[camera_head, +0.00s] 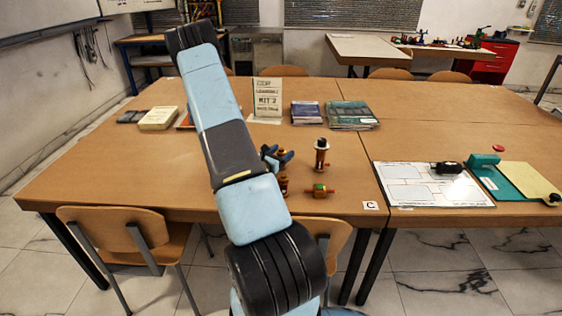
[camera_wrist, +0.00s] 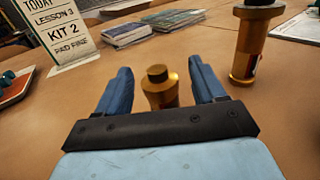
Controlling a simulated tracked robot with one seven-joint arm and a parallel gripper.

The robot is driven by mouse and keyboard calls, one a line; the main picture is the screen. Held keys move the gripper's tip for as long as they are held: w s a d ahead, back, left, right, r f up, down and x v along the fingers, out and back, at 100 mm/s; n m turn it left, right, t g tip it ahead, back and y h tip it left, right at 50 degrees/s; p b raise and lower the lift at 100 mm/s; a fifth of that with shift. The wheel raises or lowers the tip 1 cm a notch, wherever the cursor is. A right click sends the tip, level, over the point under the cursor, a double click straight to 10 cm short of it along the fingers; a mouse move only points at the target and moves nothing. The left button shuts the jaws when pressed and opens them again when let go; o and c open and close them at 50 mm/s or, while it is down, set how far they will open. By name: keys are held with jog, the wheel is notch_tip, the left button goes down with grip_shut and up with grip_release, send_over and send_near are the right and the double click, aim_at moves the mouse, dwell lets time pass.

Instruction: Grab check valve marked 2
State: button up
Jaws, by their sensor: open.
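My gripper (camera_head: 277,157) is open above the table, its blue fingers pointing forward and apart in the wrist view (camera_wrist: 160,88). A brass fitting with a dark round top (camera_wrist: 159,85) shows between the fingers, its lower part hidden by my gripper. In the head view a brass piece (camera_head: 283,186) shows just under the fingers, partly hidden by my arm. A taller brass fitting with a dark top and a coloured label (camera_wrist: 251,45) stands upright to the right; it also shows in the head view (camera_head: 321,156). I cannot read a number 2 on any fitting.
A brass piece with a green middle and red end (camera_head: 319,190) lies near the table's front edge. Free table lies left of my arm.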

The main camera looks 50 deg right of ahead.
jog(key=shift+w+d, duration=0.1)
jog(key=shift+d, duration=0.9)
jog(key=shift+c, duration=0.3)
jog(key=c, duration=1.1)
